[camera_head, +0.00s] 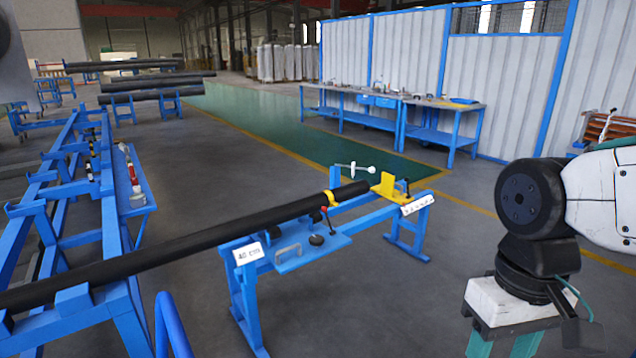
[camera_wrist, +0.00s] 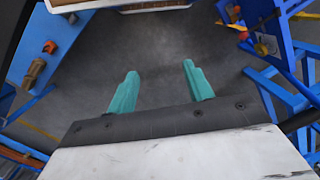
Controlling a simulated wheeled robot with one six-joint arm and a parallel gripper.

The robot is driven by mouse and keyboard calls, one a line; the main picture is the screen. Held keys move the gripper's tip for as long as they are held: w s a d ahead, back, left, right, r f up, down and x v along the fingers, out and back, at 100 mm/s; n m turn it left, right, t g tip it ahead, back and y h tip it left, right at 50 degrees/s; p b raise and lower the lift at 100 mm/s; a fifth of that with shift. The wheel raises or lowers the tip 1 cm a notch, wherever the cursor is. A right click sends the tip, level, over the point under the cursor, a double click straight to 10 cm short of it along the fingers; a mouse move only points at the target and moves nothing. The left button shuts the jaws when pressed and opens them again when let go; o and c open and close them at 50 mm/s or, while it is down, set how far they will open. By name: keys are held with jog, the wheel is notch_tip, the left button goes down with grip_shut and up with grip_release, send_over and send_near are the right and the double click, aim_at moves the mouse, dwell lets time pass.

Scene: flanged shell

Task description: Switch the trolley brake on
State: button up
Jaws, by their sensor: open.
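I cannot pick out a trolley brake for certain in either view. In the head view, a blue stand (camera_head: 345,238) bears the end of a long black pipe (camera_head: 190,238), with a yellow clamp (camera_head: 388,186) at its far end. A small lever with a red knob (camera_head: 324,210) and a black knob (camera_head: 316,240) sit on the stand's plate; their function is unclear. My gripper (camera_wrist: 160,70) shows two teal fingers in the wrist view. They are apart and empty, with bare floor beyond them. My arm is at the right of the head view, apart from the stand.
A blue rack (camera_head: 75,210) stands at the left, and a blue tube (camera_head: 172,325) rises at the bottom. Blue workbenches (camera_head: 437,128) line the corrugated wall. In the wrist view, a blue surface (camera_wrist: 55,35) and blue frames flank open grey floor.

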jog(key=d+r, duration=0.1)
jog(key=s+d+r+m+t, duration=0.1)
jog(key=d+t, duration=0.1)
jog(key=shift+s+d+r, duration=0.35)
jog(key=shift+s+r, duration=0.05)
jog(key=shift+s+d+r+m, duration=0.1)
jog(key=shift+d+r+m, duration=0.1)
jog(key=shift+r+m, duration=0.1)
jog(key=shift+c, duration=0.5)
jog(key=shift+d, duration=0.2)
grip_shut()
jog(key=w+a+f+m+g+y, duration=0.4)
jog(key=a+f, duration=0.5)
jog(key=f, duration=0.6)
jog(key=w+a+f+m+g+y, duration=0.1)
jog(key=w+a+f+g+y, duration=0.15)
jog(key=a+f+y, duration=0.95)
jog(key=w+a+f+m+g, duration=0.3)
jog(key=w+a+f, duration=0.3)
jog(key=f, duration=1.1)
jog(key=s+a+r, duration=0.3)
jog(key=s+a, duration=0.4)
jog(key=a, duration=0.1)
jog(key=shift+r, duration=0.35)
